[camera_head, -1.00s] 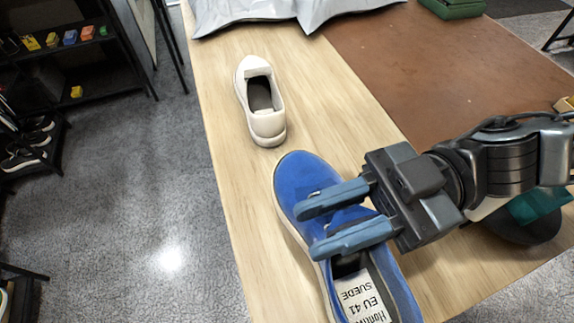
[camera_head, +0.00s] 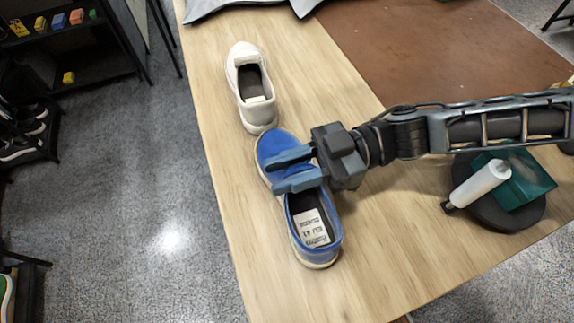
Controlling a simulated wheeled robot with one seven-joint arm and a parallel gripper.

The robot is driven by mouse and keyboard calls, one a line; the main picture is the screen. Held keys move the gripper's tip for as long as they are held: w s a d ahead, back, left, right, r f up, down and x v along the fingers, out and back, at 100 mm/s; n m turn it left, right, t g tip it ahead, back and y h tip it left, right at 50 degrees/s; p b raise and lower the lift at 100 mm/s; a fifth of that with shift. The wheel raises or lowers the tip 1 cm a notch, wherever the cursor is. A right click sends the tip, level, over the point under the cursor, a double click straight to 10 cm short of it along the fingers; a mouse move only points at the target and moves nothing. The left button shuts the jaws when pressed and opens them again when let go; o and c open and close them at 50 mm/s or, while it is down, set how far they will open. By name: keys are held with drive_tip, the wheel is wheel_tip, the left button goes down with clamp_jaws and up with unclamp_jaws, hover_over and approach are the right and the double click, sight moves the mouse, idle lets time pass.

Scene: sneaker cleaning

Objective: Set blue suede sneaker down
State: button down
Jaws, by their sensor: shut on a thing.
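The blue suede sneaker (camera_head: 325,243) has a white sole and a printed insole label reading EU 41. It is low over or on the wooden table, its toe toward the white slip-on shoe and its heel toward the near side. I cannot tell for sure whether its sole touches the table. My gripper (camera_head: 272,174) reaches in from the right, its two fingers across the front of the sneaker, shut on it. The fingers hide part of the upper. The white shoe (camera_head: 253,108) stands just beyond the blue toe, very near or touching.
The wooden table (camera_head: 395,270) is bare at the near side. A dark round stand (camera_head: 522,214) with a teal block (camera_head: 530,183) and a white bottle (camera_head: 482,183) is at the right. A brown mat (camera_head: 395,50) covers the back right. The table's left edge is close to the sneaker.

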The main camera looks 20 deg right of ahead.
drive_tip(key=c, duration=0.8)
unclamp_jaws()
drive_tip(key=shift+d+f, duration=0.1)
drive_tip(key=d+b, duration=0.2)
drive_tip(key=d, duration=0.9)
drive_tip(key=shift+s+d+r+b, duration=0.15)
drive_tip(key=shift+d+r+b, duration=0.2)
drive_tip(key=shift+d+b, duration=0.05)
